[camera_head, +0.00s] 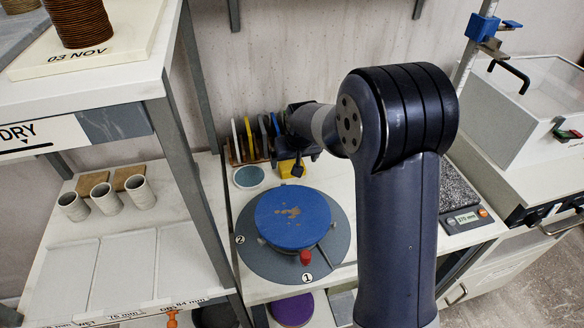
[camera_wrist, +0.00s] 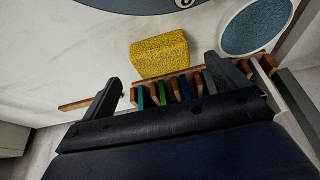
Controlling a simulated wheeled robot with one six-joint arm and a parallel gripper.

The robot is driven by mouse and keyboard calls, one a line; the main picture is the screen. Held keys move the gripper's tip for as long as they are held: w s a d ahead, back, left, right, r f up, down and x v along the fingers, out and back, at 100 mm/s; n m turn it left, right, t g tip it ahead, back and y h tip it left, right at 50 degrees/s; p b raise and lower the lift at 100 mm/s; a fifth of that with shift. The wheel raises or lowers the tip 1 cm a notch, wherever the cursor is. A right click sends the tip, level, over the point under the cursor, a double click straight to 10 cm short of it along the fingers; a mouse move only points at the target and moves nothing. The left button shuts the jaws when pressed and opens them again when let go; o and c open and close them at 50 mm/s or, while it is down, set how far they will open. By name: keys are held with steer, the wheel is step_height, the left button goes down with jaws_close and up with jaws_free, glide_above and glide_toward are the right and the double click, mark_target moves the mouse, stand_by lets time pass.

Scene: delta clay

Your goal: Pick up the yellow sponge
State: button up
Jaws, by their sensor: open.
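The yellow sponge (camera_head: 287,170) is a small block on the white bench top, behind the blue disc. In the head view my gripper (camera_head: 299,166) is right at it and hides part of it. In the wrist view the sponge (camera_wrist: 160,57) lies just beyond and between my gripper's two dark fingers (camera_wrist: 163,70). The fingers are spread wide with nothing held. I cannot tell how high they are above the bench.
A rack of several coloured upright pieces (camera_head: 250,137) stands against the wall close to my gripper. A round blue-grey pad (camera_head: 248,177) lies left of the sponge. A blue disc (camera_head: 293,217) sits on a grey turntable (camera_head: 262,262) in front. A shelf post (camera_head: 188,165) rises at left.

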mark_target(292, 165)
steer(key=x, duration=0.4)
steer(key=shift+a+p, duration=0.1)
steer(key=shift+p, duration=0.2)
steer(key=c, duration=1)
